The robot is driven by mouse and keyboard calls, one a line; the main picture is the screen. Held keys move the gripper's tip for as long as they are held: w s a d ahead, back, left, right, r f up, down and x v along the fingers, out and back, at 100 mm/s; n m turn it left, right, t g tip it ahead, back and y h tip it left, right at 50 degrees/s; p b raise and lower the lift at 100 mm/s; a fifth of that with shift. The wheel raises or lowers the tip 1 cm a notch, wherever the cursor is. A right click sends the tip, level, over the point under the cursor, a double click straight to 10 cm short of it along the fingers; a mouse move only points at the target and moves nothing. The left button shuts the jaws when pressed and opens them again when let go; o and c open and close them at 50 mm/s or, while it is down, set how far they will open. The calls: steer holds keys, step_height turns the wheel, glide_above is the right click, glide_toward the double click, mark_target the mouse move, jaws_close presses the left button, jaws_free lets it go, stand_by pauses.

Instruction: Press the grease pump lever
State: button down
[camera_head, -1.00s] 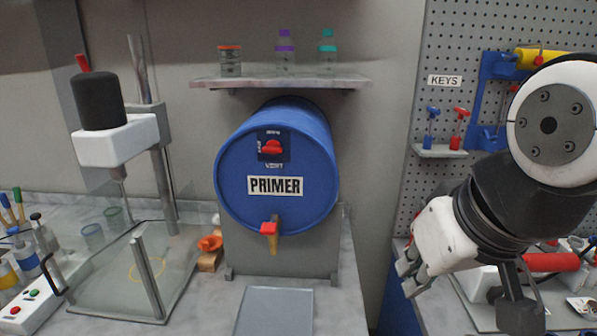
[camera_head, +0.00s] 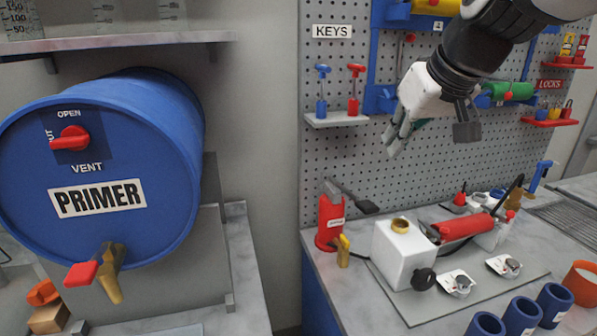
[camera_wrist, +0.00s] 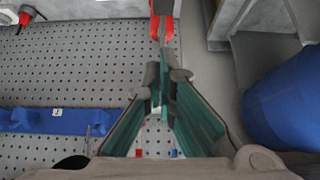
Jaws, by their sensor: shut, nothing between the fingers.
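A small red pump body (camera_head: 328,222) with a white label stands at the bench's left back corner. A dark grey lever (camera_head: 352,197) slopes from its top down to the right. The label is too small to read, so I take this as the grease pump. My gripper (camera_head: 394,150) is above and right of the lever, in front of the pegboard, touching nothing. Its green-padded fingers (camera_wrist: 160,100) are shut and empty in the wrist view. Red and grey parts, probably the pump (camera_wrist: 162,18), show beyond the fingertips there.
The blue PRIMER drum (camera_head: 110,170) is at left. Blue cups (camera_head: 520,316) line the front.

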glide_above(370, 205)
steer(key=f, duration=0.8)
steer(key=shift+w+f, duration=0.2)
steer(key=shift+w, duration=0.2)
steer(key=shift+s+f, duration=0.15)
steer(key=shift+f, duration=0.45)
steer(key=shift+s+f, duration=0.15)
steer(key=shift+f, duration=1.1)
steer(key=shift+f, duration=0.1)
